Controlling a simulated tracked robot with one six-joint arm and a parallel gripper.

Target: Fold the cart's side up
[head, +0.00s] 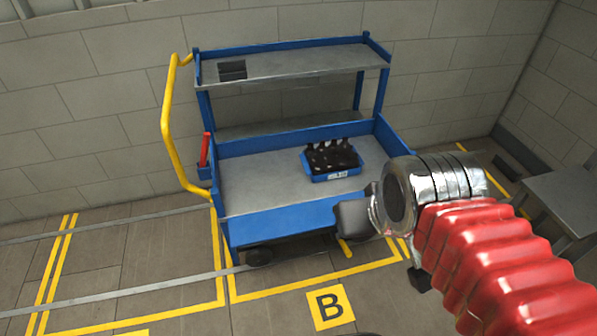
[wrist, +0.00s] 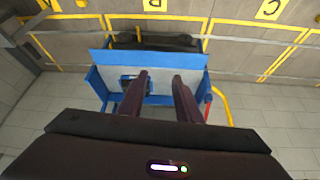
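The cart (head: 290,65) is blue with grey decks and stands against the wall. Its near side, a blue panel (head: 280,224), appears to hang down below the lower deck's front edge. In the wrist view the panel (wrist: 145,61) shows beyond my fingertips. My gripper (head: 352,218) is in front of the cart, near the panel's right part, and hides some of it; I cannot tell whether it touches. In the wrist view my gripper (wrist: 160,77) has its two dark fingers apart with nothing between them.
A blue crate (head: 333,176) of dark bottles stands on the lower deck. A yellow handle (head: 168,110) and a red lever (head: 204,150) are at the cart's left end. A grey table (head: 570,195) stands at the right. The marked floor at front left is clear.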

